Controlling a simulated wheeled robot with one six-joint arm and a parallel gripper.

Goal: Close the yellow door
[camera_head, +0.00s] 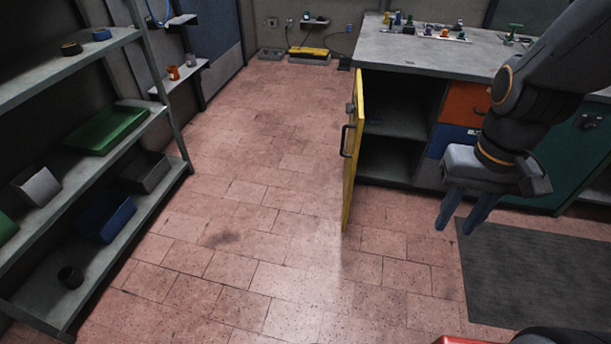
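The yellow door (354,150) stands swung wide open from the grey workbench cabinet, seen nearly edge-on, with its free edge toward me. A dark bar handle (345,141) sits on its left face. The open cabinet (391,135) behind it shows a shelf and dark compartments. My gripper (459,225) hangs to the right of the door, in front of the cabinet, fingers pointing down. Its two fingers are apart with nothing between them, and it does not touch the door.
An orange drawer (464,103) and a blue drawer (452,141) lie right of the opening. Small items stand on the benchtop (392,46). A metal shelf rack (130,170) with bins fills the left. A dark mat (540,275) lies at right. The tiled floor left of the door is clear.

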